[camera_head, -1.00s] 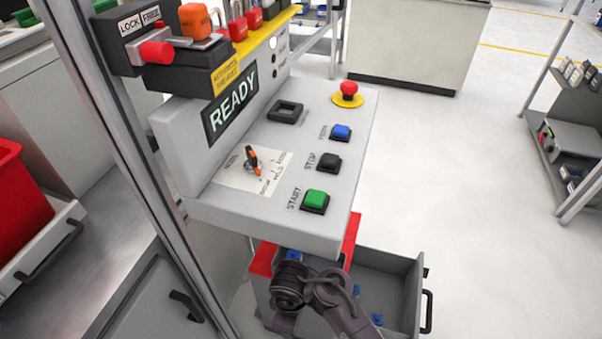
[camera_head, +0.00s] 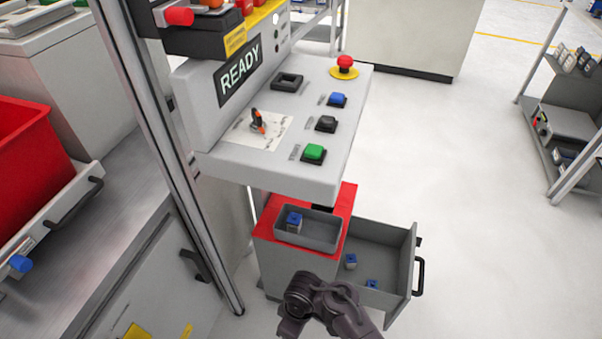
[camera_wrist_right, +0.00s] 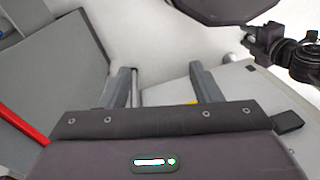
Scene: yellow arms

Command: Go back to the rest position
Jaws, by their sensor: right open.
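My right gripper (camera_wrist_right: 165,88) shows in the right wrist view with its two fingers wide apart. Nothing is between them. Beyond the fingers are pale floor and grey surfaces. In the head view, a dark jointed part of my arm (camera_head: 325,304) is at the bottom centre, in front of the open drawer unit. Its fingers cannot be made out there. My left gripper is in neither view.
A control panel (camera_head: 280,165) reading READY stands at centre. Below it, a red-topped cabinet (camera_head: 346,196) bears a grey tray (camera_head: 310,240) holding a blue-topped piece. Its drawer (camera_head: 398,275) is open with blue-topped pieces inside. A red bin (camera_head: 30,165) is at left.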

